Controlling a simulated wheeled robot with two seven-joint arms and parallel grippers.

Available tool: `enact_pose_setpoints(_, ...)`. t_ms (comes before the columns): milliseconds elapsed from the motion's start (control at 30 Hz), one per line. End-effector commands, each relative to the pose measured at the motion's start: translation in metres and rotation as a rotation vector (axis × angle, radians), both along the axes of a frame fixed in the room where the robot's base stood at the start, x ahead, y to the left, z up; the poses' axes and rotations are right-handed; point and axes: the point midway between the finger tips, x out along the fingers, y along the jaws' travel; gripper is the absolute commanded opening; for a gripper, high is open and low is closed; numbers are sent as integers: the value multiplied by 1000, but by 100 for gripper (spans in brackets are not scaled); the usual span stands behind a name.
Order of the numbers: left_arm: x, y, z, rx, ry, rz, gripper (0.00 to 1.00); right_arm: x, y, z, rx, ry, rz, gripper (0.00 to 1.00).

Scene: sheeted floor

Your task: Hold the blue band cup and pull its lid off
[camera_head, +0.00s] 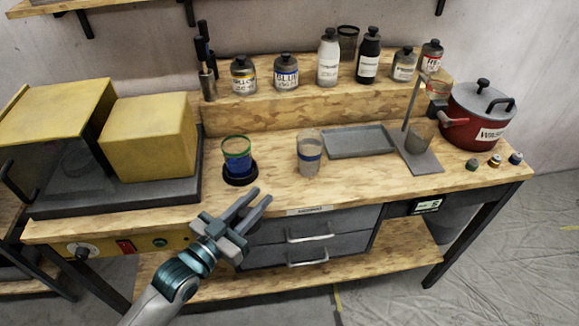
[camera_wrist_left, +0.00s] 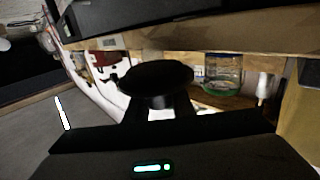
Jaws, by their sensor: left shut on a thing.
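My right gripper is not in view.
A grey tray (camera_head: 358,142), a metal stand (camera_head: 421,164) and a red pot (camera_head: 470,118) are to the right. A yellow box (camera_head: 150,137) is at left. Bottles line the shelf behind.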

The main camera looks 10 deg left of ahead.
Motion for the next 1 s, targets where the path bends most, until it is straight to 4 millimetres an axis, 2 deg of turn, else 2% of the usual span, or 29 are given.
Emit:
enact_pose_setpoints(33,12,-6,5,-2,-4,0,0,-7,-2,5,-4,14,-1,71)
enact_pose_setpoints(133,32,-16,5,-1,-3,0,0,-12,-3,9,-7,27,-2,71)
enact_pose_setpoints(300,61,-31,4,-1,-2,0,0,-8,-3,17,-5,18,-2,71)
enact_pose_setpoints(400,72,-36,2,0,-1,0,0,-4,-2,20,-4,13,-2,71)
enact_pose_setpoints(867,78,-39,0,0,0,0,0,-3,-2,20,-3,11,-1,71)
enact_pose_setpoints(1000,88,-45,2,0,-1,0,0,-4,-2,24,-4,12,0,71)
